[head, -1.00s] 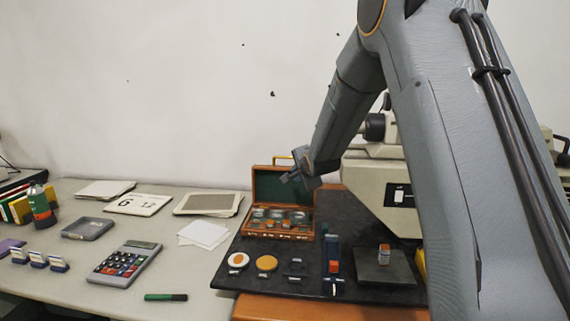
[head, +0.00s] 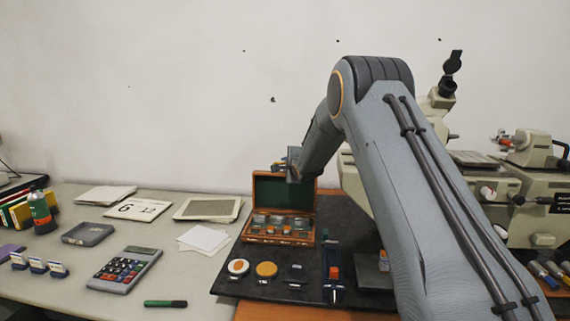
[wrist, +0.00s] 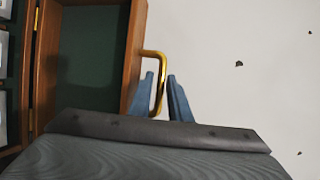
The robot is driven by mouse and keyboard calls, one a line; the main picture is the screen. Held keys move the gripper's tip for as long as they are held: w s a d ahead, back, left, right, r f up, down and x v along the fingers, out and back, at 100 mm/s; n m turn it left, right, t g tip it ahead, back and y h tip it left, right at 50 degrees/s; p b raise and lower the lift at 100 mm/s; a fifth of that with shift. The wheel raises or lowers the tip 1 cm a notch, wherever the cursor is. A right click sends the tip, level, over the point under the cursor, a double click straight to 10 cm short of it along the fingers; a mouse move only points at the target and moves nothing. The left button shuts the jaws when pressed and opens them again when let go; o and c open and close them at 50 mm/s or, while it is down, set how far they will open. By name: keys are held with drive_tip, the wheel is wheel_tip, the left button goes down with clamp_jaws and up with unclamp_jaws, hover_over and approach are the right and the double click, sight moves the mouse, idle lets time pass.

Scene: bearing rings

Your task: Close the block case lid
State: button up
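The block case (head: 278,237) is a brown wooden box with several blocks in it. Its green-lined lid (head: 284,192) stands open, roughly upright, at the back of the case. In the wrist view the lid's wooden edge (wrist: 136,55) carries a gold handle (wrist: 160,68). My gripper (head: 292,166) is at the lid's top edge. In the wrist view its two blue-grey fingers (wrist: 161,82) are apart, with part of the handle between them and a gap still showing. I cannot tell whether a finger touches the handle.
The case stands on a dark mat (head: 258,282) with round discs and small tools in front. A microscope (head: 437,105) and other equipment stand to the right, partly behind my arm. White papers (head: 203,239) and a calculator (head: 125,269) lie to the left.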

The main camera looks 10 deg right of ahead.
drive_tip(key=shift+w, duration=0.35)
drive_tip(key=shift+c, duration=0.3)
clamp_jaws()
drive_tip(key=shift+s+a+f, duration=0.1)
drive_tip(key=shift+a, duration=0.1)
